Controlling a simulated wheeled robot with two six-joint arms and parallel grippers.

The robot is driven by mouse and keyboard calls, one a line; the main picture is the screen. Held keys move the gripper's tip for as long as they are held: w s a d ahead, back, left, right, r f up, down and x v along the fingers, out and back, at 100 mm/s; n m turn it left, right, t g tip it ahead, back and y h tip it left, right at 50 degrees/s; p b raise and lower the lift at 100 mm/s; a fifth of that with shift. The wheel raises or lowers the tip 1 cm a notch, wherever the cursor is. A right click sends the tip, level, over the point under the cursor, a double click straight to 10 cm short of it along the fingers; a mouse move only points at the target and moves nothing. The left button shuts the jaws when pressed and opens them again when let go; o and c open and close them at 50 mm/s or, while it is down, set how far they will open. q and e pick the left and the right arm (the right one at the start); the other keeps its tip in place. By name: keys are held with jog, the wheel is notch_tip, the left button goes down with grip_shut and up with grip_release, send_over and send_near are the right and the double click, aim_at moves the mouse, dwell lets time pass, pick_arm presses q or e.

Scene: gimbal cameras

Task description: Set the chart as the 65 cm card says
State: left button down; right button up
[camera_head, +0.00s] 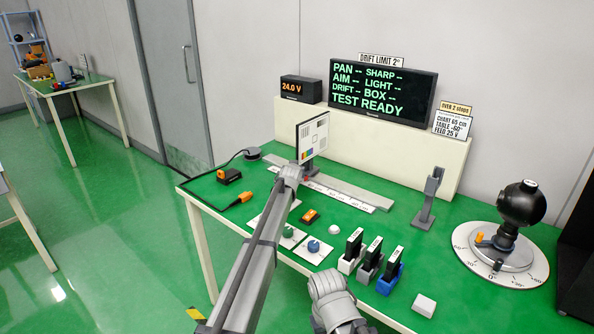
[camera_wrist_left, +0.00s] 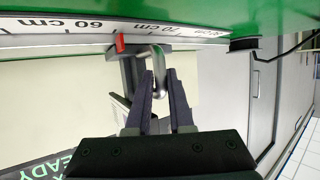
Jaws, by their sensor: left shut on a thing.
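The chart (camera_head: 312,136) is a white board with colour patches, standing upright on a carriage on the grey rail (camera_head: 345,185) along the green bench. In the left wrist view a red pointer (camera_wrist_left: 119,43) lies between the 60 cm and 70 cm labels of the scale (camera_wrist_left: 190,32), roughly midway. My left gripper (camera_wrist_left: 160,88) is shut on a bent metal handle (camera_wrist_left: 158,65) beside the pointer. In the head view its arm reaches up to the chart's foot and hides part of the rail. The card (camera_head: 451,125) reads chart 65 cm. My right gripper (camera_head: 335,305) is at the bottom, its fingers unclear.
A black screen (camera_head: 382,92) reads TEST READY; a box (camera_head: 300,89) shows 24.0 V. Several dark blocks in holders (camera_head: 371,258), a blue knob (camera_head: 313,246), a grey stand (camera_head: 429,198) and a round table with a black ball device (camera_head: 521,204) stand on the bench.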

pick_arm(q)
jog(key=c, duration=0.8)
grip_release()
jog(key=shift+c, duration=0.2)
jog(key=p+v, duration=0.3)
jog(key=v, duration=0.5)
